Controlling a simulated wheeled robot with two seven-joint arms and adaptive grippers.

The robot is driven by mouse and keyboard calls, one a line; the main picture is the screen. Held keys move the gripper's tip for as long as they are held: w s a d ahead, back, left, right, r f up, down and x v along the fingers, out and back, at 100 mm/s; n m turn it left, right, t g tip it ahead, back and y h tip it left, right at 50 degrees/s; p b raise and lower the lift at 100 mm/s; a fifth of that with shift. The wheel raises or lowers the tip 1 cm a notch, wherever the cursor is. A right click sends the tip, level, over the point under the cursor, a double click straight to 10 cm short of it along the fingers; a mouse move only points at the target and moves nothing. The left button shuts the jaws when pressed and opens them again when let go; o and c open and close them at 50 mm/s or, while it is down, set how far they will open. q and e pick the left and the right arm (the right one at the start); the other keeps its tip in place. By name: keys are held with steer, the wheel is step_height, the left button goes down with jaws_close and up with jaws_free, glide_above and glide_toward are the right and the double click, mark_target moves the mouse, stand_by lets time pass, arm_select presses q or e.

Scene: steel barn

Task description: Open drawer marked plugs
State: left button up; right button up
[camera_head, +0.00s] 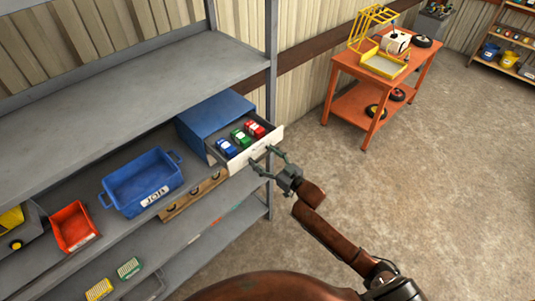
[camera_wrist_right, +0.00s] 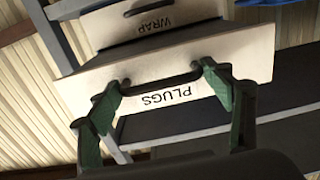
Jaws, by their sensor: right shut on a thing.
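The drawer marked PLUGS (camera_wrist_right: 100,72) has a white front and a dark handle (camera_wrist_right: 162,84). Its label reads upside down in the right wrist view. My right gripper (camera_head: 262,156) is at the drawer front. In the wrist view its green fingers (camera_wrist_right: 166,78) are shut on the handle, one near each end. My left gripper is not in view.
The cabinet stands on a grey shelf rack (camera_head: 130,75), with a blue tub (camera_head: 150,165) and a red bin (camera_head: 72,227) to the left. An orange cart (camera_head: 345,60) stands behind. The floor to the right is clear.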

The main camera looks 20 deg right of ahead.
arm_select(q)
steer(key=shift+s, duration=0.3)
arm_select(e)
steer(key=o, duration=1.4)
steer(key=shift+o, duration=0.2)
steer(key=shift+s, duration=0.1)
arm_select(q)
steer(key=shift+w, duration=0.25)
arm_select(e)
steer(key=v, duration=1.2)
